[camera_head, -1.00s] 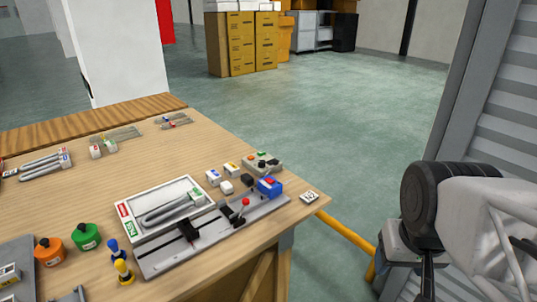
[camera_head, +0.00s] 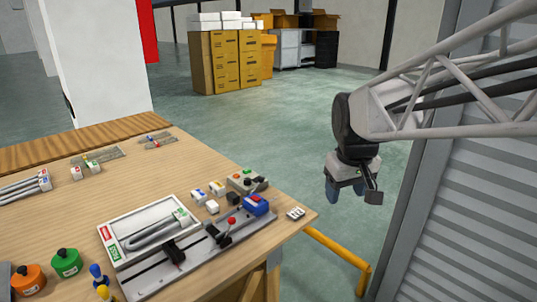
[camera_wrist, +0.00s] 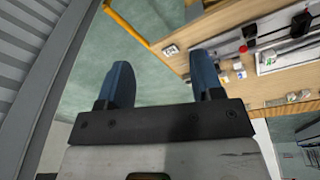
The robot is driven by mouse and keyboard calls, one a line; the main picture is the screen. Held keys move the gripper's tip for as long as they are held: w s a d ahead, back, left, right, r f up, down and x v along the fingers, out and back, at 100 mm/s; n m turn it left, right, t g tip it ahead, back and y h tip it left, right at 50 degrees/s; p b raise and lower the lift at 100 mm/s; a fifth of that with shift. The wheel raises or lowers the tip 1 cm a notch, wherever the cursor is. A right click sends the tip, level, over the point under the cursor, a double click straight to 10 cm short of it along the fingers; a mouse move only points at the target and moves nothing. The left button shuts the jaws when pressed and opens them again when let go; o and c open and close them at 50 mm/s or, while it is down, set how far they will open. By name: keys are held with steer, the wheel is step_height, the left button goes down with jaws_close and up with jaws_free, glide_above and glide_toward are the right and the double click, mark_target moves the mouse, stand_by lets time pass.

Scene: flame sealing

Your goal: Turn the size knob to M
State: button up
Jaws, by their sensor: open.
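A small grey control box (camera_head: 247,180) sits near the table's right-hand edge, with green and orange-red buttons and a dark knob or lever (camera_head: 259,185) on it. Which part is the size knob, and where it points, is too small to tell; no M can be read. My gripper (camera_head: 345,190) hangs off the table, to the right of the box and well apart from it, fingers down. In the wrist view its two blue fingers (camera_wrist: 163,72) are apart with nothing between them.
A sealing rail with a blue block (camera_head: 256,205) and red-topped lever (camera_head: 231,221) lies before the box. A white tray (camera_head: 120,262) holds grey tubes. Small white blocks (camera_head: 212,206) stand beside the box. A yellow rail (camera_head: 335,247) and grey ribbed wall (camera_head: 480,200) flank the open floor.

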steer(key=w+a+n, duration=0.3)
steer(key=w+a, duration=0.2)
steer(key=w, duration=0.7)
steer(key=n+g, duration=0.1)
steer(key=n, duration=0.6)
glide_toward(247, 179)
steer(key=shift+s+d+f, duration=0.25)
steer(key=shift+d+f, duration=0.05)
steer(key=shift+f, duration=0.15)
steer(key=shift+w+a+f+n, duration=0.3)
steer(key=shift+w+a+f, duration=0.05)
steer(key=shift+f, duration=0.05)
steer(key=shift+f, duration=0.15)
steer(key=shift+w+d+f, duration=0.1)
steer(key=shift+f, duration=1.75)
steer(key=shift+w+f, duration=0.1)
steer(key=shift+f, duration=1.8)
steer(key=shift+c, duration=0.2)
